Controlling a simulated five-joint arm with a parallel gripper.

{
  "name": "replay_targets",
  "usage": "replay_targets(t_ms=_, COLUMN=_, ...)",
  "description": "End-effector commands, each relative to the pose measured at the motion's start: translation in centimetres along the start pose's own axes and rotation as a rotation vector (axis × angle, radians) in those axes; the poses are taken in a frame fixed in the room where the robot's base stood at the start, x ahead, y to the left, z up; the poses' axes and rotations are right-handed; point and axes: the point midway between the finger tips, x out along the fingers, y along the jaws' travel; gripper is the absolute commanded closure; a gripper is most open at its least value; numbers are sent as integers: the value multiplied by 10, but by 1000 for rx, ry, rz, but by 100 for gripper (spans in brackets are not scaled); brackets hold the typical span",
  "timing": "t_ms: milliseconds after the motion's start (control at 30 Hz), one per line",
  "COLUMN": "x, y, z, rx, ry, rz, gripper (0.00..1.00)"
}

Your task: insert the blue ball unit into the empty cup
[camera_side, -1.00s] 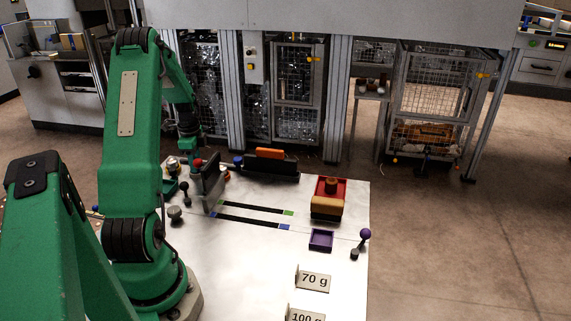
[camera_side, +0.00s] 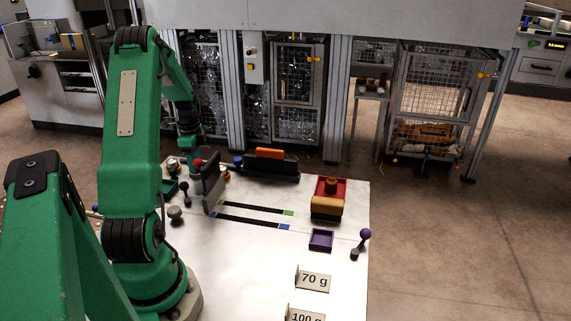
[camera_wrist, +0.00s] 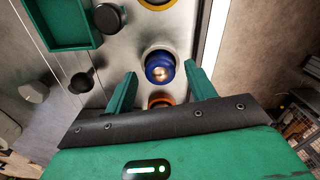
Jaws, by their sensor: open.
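A round blue unit with a shiny brass-coloured centre (camera_wrist: 160,66) stands on the metal table in the wrist view. My gripper (camera_wrist: 159,72) is open, with one green finger on each side of the blue unit and a gap to both. An orange ring-shaped part (camera_wrist: 161,100) lies nearer my palm, partly hidden by it. A yellow-rimmed round part (camera_wrist: 157,3) is cut off by the top edge. I cannot tell which part is the empty cup. In the side view my gripper is low at the table's far left, its fingertips hidden behind a dark upright plate (camera_side: 212,182).
A green tray (camera_wrist: 64,22), a dark round knob (camera_wrist: 109,18) and a black ball-topped part (camera_wrist: 82,82) stand left of the blue unit. A red box (camera_side: 330,189), purple tray (camera_side: 321,240) and purple-ball lever (camera_side: 364,235) stand at the right.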

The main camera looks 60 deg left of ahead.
Motion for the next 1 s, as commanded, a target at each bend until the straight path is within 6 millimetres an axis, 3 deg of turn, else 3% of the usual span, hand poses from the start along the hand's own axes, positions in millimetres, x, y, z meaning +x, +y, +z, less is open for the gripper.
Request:
replay_targets(t_ms=600, x=-91, y=-1, z=0, rx=0, ry=0, rz=-5, gripper=45)
replay_targets(t_ms=800, x=-109, y=-1, z=0, rx=0, ry=0, rz=-3, gripper=45)
replay_targets(t_ms=1000, x=-114, y=0, z=0, rx=0, ry=0, rz=-1, gripper=45)
